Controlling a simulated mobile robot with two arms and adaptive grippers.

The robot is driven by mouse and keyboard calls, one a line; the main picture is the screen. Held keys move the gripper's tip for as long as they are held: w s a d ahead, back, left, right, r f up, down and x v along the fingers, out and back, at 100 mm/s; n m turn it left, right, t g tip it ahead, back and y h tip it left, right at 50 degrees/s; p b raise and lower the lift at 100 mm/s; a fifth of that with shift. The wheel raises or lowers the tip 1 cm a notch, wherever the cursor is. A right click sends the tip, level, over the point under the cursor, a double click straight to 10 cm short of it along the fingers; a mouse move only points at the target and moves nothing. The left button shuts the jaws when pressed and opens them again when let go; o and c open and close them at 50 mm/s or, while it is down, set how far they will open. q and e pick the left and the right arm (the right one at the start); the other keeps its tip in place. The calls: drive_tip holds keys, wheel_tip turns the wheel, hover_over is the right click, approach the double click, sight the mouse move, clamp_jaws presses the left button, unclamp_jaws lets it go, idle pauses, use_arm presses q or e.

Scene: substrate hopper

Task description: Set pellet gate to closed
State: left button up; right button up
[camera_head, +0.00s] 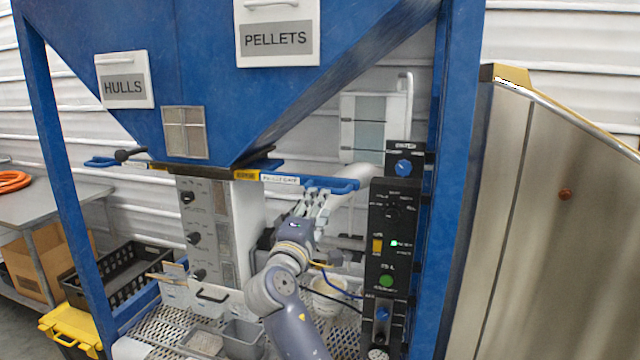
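The pellet gate's blue handle (343,186) sticks out to the right under the blue hopper, at the end of a flat bar with a white label (280,179) that appears to read "PELLET GATE". My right gripper (320,194) reaches up from below, with its fingertips at the handle's left part. They overlap the handle in this view; whether they close on it or only touch it, I cannot tell. My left gripper is not in view.
A second blue handle (102,161) sits at the left under the hopper. A black control panel (394,230) stands just right of my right gripper. Grey bins (244,339) stand on the perforated shelf below. A blue post (452,190) and steel tank (545,220) bound the right.

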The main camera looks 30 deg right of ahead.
drive_tip(key=p+x, duration=0.2)
drive_tip(key=x, duration=0.5)
drive_tip(key=shift+w+d+f, duration=0.1)
drive_tip(key=shift+w+d, duration=0.05)
drive_tip(key=shift+w, duration=0.2)
clamp_jaws()
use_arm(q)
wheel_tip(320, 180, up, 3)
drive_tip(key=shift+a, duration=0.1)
use_arm(e)
drive_tip(key=shift+w+f, duration=0.1)
